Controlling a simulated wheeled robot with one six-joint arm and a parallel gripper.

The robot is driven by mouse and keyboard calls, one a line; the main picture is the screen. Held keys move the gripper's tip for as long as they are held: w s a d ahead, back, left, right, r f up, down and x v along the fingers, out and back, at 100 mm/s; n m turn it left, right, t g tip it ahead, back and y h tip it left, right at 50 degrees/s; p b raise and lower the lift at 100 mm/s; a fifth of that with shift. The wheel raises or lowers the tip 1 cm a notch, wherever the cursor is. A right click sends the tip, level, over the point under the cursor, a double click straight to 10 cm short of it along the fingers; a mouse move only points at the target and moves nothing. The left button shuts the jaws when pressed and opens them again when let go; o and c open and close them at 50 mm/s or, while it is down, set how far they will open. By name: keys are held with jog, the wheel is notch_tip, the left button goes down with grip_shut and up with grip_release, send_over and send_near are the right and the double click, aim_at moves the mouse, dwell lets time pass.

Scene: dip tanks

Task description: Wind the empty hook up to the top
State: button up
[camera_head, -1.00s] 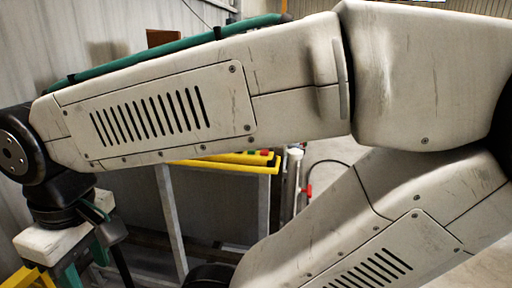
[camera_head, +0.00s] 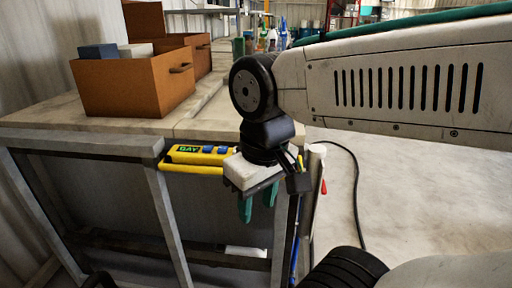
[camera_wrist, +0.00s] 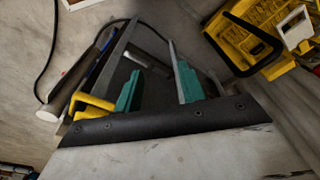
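A yellow control box (camera_head: 198,155) with a dark label and blue buttons is fixed along the front edge of the bench. Its right end is hidden behind my wrist in the head view. My gripper (camera_head: 258,203) hangs just right of and in front of the box, with teal fingers pointing down. In the wrist view, my gripper (camera_wrist: 159,88) is open, with nothing between its fingers. A yellow piece (camera_wrist: 92,106), probably the box, shows left of the fingers. I cannot tell whether anything touches it. No hook is in view.
The bench (camera_head: 95,118) holds orange-brown boxes (camera_head: 140,85) with grey blocks. A white post with a red lever (camera_head: 322,186) stands right of my gripper, with a black cable (camera_head: 356,190) on the floor. A yellow crate (camera_wrist: 253,38) shows in the wrist view. Floor at right is clear.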

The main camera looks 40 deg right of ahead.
dwell(0.4)
grip_shut()
dwell(1.5)
